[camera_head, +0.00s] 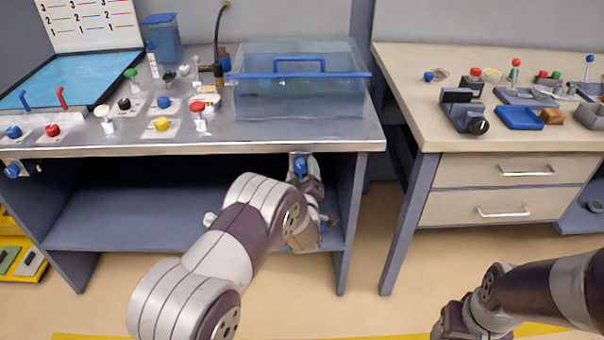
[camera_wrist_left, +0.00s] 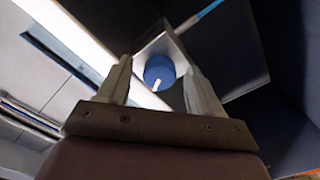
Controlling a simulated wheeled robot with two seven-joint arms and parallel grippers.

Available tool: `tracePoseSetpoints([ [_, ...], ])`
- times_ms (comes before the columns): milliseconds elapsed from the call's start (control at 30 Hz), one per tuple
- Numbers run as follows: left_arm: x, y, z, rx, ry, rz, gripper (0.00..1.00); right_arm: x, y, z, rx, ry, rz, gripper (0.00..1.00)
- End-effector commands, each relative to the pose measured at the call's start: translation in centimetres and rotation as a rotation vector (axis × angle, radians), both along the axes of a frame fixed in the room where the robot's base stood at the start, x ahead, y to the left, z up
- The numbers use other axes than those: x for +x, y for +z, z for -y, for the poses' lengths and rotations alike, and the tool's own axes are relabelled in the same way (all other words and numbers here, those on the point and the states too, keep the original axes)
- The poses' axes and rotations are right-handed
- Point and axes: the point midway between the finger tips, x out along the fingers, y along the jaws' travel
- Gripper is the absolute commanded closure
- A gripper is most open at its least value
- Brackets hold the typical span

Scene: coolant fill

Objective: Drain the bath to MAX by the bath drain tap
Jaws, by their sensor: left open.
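The bath (camera_head: 300,98) is a clear bluish tank with a blue rim and a blue handle, on the right end of the metal bench. A blue tap knob (camera_head: 300,167) on a plate sits under the bench's front edge below it, apparently the bath drain tap. My left gripper (camera_head: 309,184) is right at this knob, partly hidden by its own wrist. In the left wrist view the blue knob (camera_wrist_left: 159,72), with a white mark, shows between the open fingers (camera_wrist_left: 157,80); contact cannot be told. My right gripper (camera_head: 452,322) is at the bottom edge, its fingers unclear. The level and MAX mark are not readable.
Another blue tap (camera_head: 12,170) sits under the bench's left front edge. Several coloured knobs (camera_head: 160,124) stand on the bench top beside a blue pool (camera_head: 75,80). A drawer table (camera_head: 500,170) stands to the right, across a narrow gap.

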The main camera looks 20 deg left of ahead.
Motion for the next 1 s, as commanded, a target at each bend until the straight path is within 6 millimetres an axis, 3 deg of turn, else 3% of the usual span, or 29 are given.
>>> tracePoseSetpoints([
  [100,-0.03,-0.01,0.0,0.0,0.0,0.0,0.38,0.0,0.01,0.0,0.0,0.0,0.0,0.35],
  [267,-0.05,-0.02,0.01,0.0,0.001,-0.001,0.9,0.0,0.01,0.0,0.0,0.0,0.0,0.35],
  [633,-0.08,-0.08,0.0,0.055,0.002,-0.017,0.91,0.0,-0.04,0.0,0.0,0.0,0.0,0.35],
  [1000,-0.1,-0.13,-0.07,0.287,0.003,-0.084,0.91,0.0,-0.05,0.0,0.0,0.0,0.0,0.35],
])
